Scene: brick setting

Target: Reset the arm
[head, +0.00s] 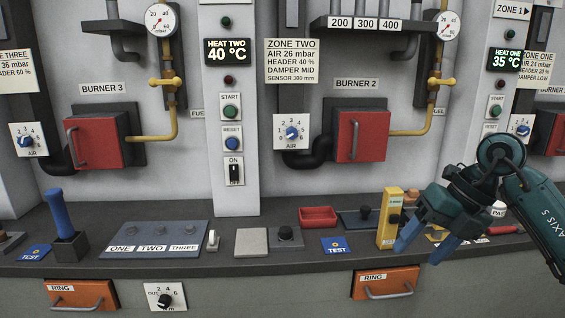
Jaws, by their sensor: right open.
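My right gripper (421,243) comes in from the right on a teal arm, with its blue fingers spread open and pointing down and left. It hangs over the right part of the dark counter, just right of a yellow box-like device (386,222) that stands upright. Nothing shows between the fingers. I cannot tell whether a finger touches the yellow device. My left gripper is not in the picture.
The counter (340,263) holds a red tray (318,216), a blue-handled lever (58,218), a ONE-TWO-THREE panel (152,238) and a grey square plate (251,242). Red burner doors (95,142) with handles and yellow pipes line the wall behind. Orange RING drawers (386,283) sit below.

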